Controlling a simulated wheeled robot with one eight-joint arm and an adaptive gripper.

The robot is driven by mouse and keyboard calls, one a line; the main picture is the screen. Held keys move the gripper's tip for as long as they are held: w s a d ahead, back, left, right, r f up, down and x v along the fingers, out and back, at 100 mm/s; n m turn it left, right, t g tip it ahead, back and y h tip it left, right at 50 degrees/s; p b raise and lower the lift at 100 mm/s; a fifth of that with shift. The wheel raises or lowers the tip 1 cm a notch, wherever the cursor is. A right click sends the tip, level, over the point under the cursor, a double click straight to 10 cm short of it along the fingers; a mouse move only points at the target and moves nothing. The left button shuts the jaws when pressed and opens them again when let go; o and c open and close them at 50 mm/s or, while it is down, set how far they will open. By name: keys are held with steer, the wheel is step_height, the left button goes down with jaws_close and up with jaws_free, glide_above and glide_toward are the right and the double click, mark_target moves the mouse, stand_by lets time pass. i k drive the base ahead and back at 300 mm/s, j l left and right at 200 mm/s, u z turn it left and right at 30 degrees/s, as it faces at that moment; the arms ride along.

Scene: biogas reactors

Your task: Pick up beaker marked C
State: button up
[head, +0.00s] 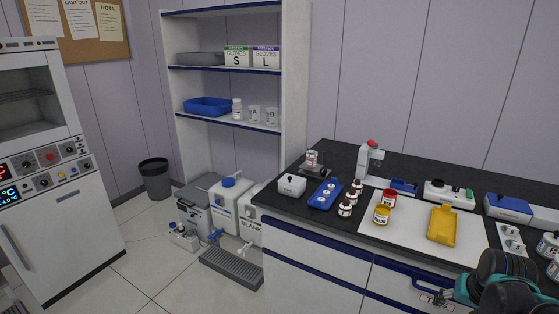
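No letter C is readable on any vessel in the head view. Two beakers stand on the lower shelf; one seems marked A (254,114) and the other B (271,116). A small clear beaker (311,158) stands at the back left of the black bench on a light base; its marking is too small to read. My gripper (436,298) is at the lower right, in front of the bench's drawer fronts, far from the beakers. Its fingers are small and dark, and I cannot tell if they are open or shut.
Canisters (228,201) and a grate (231,268) occupy the floor. Open floor lies left.

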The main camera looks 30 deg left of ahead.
mark_target(311, 159)
steer(key=i+j+u, duration=0.15)
steer(key=u, duration=0.3)
steer(key=i+j+u, duration=0.15)
steer(key=u, duration=0.3)
steer(key=j, duration=0.15)
